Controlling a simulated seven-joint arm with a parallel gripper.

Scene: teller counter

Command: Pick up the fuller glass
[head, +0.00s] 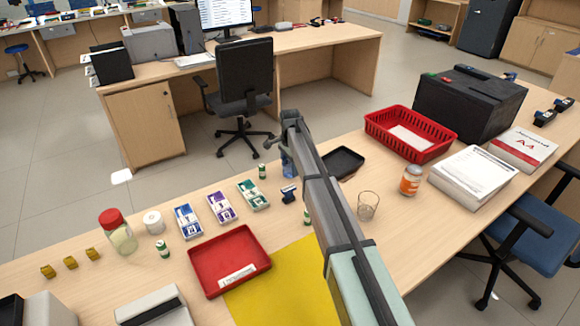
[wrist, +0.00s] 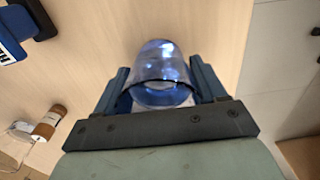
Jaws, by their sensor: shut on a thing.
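My gripper (wrist: 160,78) is shut on a blue-tinted glass (wrist: 162,62), with one finger on each side of it. In the head view a small blue part of this glass (head: 288,166) shows beside the end of my arm, near the counter's far edge; the rest is hidden. I cannot tell its fill level or whether it touches the counter. A second glass (head: 368,206), clear and seemingly empty, stands upright on the counter right of my arm, apart from my gripper.
A black tray (head: 345,163) lies just right of my gripper. An orange-labelled jar (head: 410,181) and a red basket (head: 408,135) stand further right. Banknote stacks (head: 221,208), small green-and-white cylinders (head: 163,249) and a red tray (head: 228,260) lie left of my arm.

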